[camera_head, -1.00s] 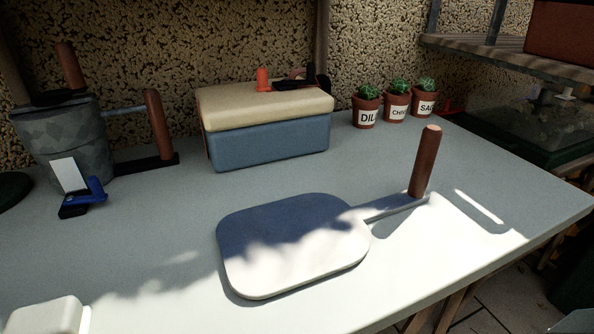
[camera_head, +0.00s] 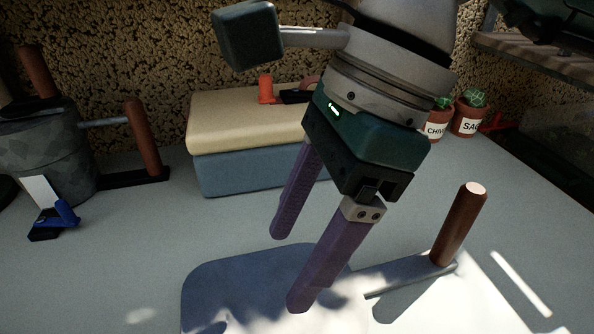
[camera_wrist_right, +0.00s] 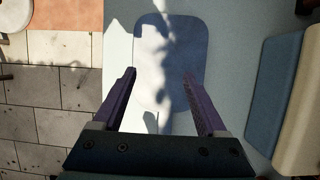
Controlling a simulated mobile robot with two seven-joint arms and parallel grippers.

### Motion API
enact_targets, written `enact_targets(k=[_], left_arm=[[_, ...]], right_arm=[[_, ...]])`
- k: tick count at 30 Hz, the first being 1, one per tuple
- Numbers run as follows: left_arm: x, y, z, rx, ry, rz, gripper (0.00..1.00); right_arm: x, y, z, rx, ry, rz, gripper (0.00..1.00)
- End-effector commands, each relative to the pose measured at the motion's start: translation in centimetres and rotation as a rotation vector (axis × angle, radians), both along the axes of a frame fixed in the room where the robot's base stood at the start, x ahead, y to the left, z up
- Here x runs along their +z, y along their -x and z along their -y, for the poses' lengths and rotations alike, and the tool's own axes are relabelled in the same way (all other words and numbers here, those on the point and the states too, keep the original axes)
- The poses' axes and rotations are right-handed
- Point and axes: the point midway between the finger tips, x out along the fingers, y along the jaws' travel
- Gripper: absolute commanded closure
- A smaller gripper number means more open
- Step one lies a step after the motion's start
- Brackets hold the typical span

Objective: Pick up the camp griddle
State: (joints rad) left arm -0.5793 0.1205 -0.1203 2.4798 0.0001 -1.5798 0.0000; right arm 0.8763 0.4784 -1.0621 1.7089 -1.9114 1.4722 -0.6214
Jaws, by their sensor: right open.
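The handle stands clear to the right of the gripper. My left gripper is not in view.
A blue box with a cream lid (camera_head: 235,120) stands behind the plate. Potted plants (camera_head: 468,118) stand at the back right. A grey pot (camera_head: 45,150), another brown upright handle (camera_head: 147,140) and a blue clip (camera_head: 66,214) are at left. The table around the handle is clear.

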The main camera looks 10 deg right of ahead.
Motion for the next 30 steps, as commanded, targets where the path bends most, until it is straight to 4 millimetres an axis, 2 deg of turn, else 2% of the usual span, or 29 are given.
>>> enact_targets(k=[1, 3, 7, 13, 20, 27, 30], left_arm=[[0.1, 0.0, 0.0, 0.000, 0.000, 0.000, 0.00], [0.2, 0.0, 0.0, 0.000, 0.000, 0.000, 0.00], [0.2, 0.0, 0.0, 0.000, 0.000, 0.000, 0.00], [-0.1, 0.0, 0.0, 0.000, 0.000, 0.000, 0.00], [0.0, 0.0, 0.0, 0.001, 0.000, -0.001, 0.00], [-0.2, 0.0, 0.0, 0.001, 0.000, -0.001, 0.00], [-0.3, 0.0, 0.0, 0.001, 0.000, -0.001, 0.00]], right_arm=[[-0.2, -1.1, 2.7, 0.010, 0.124, 0.030, 0.25], [-0.2, -2.1, 5.8, 0.016, 0.260, 0.052, 0.25], [-0.5, -2.8, 8.5, 0.018, 0.378, 0.062, 0.25], [-3.6, -2.7, 8.7, 0.019, 0.386, 0.060, 0.25], [-5.7, -2.4, 8.7, 0.019, 0.383, 0.060, 0.25], [-9.4, -1.9, 8.7, 0.018, 0.381, 0.061, 0.25], [-10.0, -1.9, 8.7, 0.018, 0.381, 0.062, 0.25]])
